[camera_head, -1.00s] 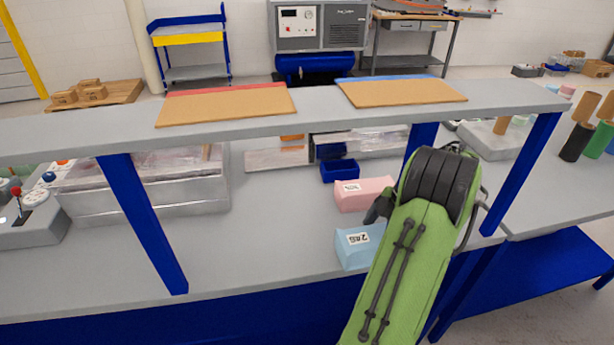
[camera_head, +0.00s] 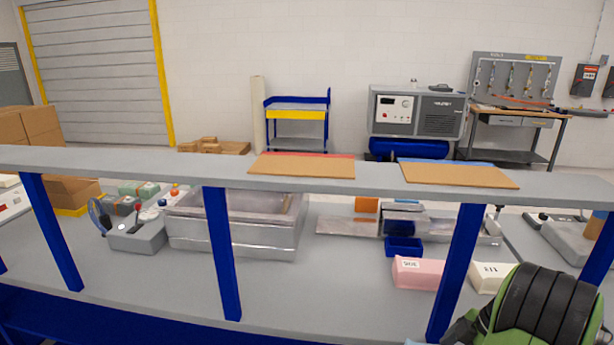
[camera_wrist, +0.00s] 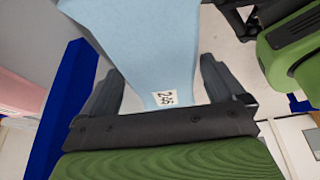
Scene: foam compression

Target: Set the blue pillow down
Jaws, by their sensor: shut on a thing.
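The blue pillow (camera_wrist: 150,30) fills the upper middle of the wrist view, with a white number label near its pinched end. My gripper (camera_wrist: 160,66) is shut on it, one dark finger on each side, and the pillow narrows between them. In the head view only a sliver of light blue (camera_head: 415,342) shows at the bottom edge; my arm is at the bottom right and my fingers are out of sight there. Whether the pillow touches the table is hard to tell.
A pink pillow (camera_head: 418,273) and a cream pillow (camera_head: 487,279) lie on the grey table (camera_head: 330,290). A blue bin (camera_head: 404,247) stands behind them. A raised shelf (camera_head: 375,182) on blue posts (camera_head: 222,255) carries two cork boards. A metal box (camera_head: 240,238) stands at left.

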